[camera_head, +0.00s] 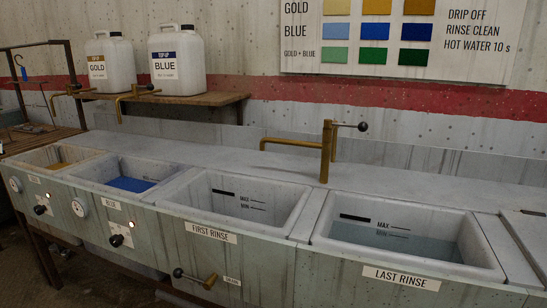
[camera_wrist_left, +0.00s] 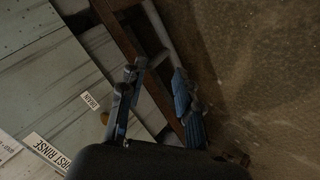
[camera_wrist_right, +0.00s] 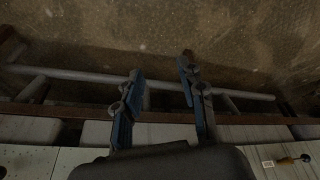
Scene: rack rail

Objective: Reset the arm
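Neither gripper shows in the head view. My left gripper (camera_wrist_left: 157,85) shows in the left wrist view with its two blue-padded fingers apart and nothing between them. It is in front of the sink cabinet, over the frame's lower bar and the floor. My right gripper (camera_wrist_right: 163,75) shows in the right wrist view, its fingers also apart and empty. Past its fingertips are a grey lower bar and the brown floor.
The sink bench holds gold (camera_head: 62,164), blue (camera_head: 130,184), first rinse (camera_head: 219,220) and last rinse (camera_head: 395,248) basins. A brass tap (camera_head: 325,152) stands behind. Two white jugs (camera_head: 178,65) sit on a shelf. A drain valve (camera_head: 195,279) sticks out in front.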

